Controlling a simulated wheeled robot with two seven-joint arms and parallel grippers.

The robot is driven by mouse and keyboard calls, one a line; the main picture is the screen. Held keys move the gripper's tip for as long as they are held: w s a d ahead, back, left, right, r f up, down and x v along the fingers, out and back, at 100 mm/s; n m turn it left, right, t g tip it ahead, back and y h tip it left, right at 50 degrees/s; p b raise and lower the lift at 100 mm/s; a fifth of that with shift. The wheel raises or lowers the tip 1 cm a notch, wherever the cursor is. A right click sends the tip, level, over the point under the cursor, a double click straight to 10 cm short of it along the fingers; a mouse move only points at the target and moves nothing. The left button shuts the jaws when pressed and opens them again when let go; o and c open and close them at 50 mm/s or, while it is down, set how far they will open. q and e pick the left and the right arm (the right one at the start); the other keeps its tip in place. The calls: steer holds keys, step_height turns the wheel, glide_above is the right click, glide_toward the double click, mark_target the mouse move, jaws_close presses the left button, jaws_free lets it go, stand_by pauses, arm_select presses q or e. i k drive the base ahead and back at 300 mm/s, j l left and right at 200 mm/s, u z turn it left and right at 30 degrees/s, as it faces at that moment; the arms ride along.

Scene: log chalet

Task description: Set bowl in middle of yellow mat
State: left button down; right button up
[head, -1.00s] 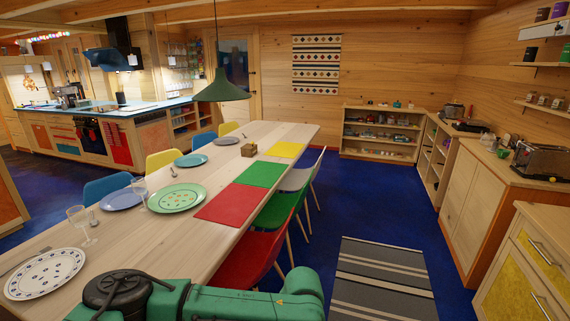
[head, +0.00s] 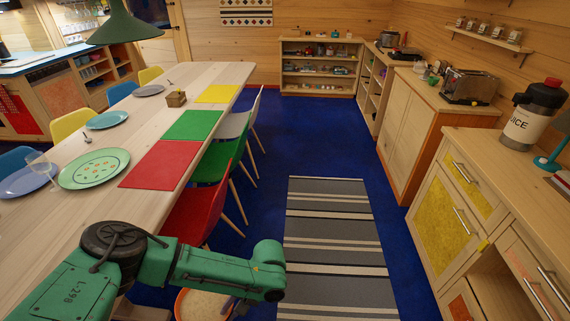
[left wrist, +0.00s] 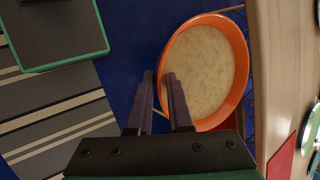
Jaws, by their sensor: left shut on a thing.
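The yellow mat (head: 217,94) lies flat and bare at the far end of the long wooden table, beyond the green and red mats. The orange bowl (head: 204,306), with a speckled cream inside, shows partly under my left arm at the bottom of the head view. It shows nearly whole in the left wrist view (left wrist: 208,72). My left gripper (left wrist: 164,78) is shut on the bowl's rim, on its left side in that view. In the head view my arm mostly hides the grip. My right gripper is out of view.
A green mat (head: 192,125) and a red mat (head: 160,164) lie nearer on the table (head: 100,195). A wooden box (head: 176,98) stands left of the yellow mat. Red, green and white chairs line the table's right side. The striped rug (head: 335,235) and blue floor are clear.

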mark_target(218, 93)
steer(key=i+z, duration=0.2)
steer(key=i, duration=2.75)
